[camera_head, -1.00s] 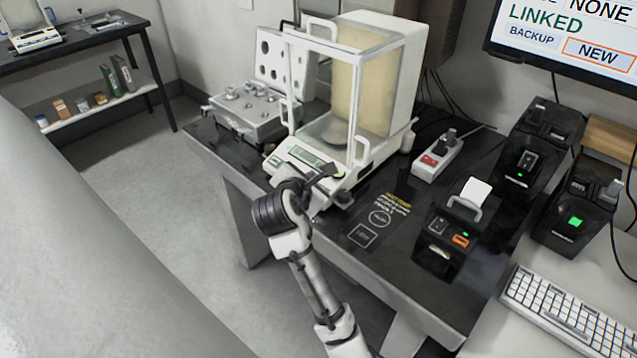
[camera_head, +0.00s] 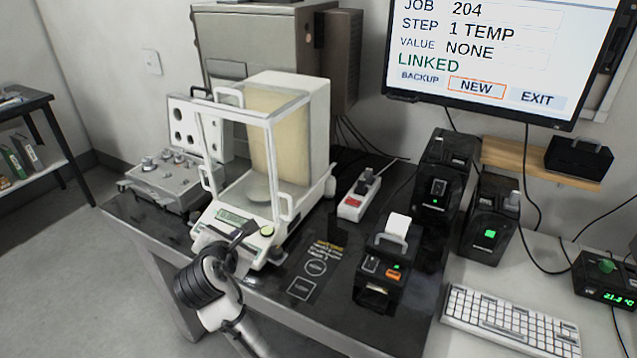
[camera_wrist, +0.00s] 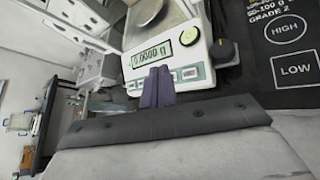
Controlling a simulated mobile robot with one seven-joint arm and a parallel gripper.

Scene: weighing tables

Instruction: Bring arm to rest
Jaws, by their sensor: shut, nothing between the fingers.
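My arm reaches up from the bottom of the head view. My gripper (camera_head: 246,230) is at the front edge of the balance (camera_head: 230,217), just before its display panel. In the wrist view, the closed dark fingers (camera_wrist: 157,84) point at the buttons under the balance display (camera_wrist: 152,52), which reads 0.0000 g. The fingers are shut with nothing between them. Whether they touch the panel I cannot tell. The balance's glass draft shield stands above and behind my gripper.
The black table (camera_head: 345,320) holds a weight case (camera_head: 165,185), a power strip (camera_head: 359,196) and a small printer (camera_head: 382,270). HIGH and LOW mat markings (camera_wrist: 288,50) lie right of the balance. A keyboard (camera_head: 510,322) and a monitor (camera_head: 490,50) are at right. Open floor lies left.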

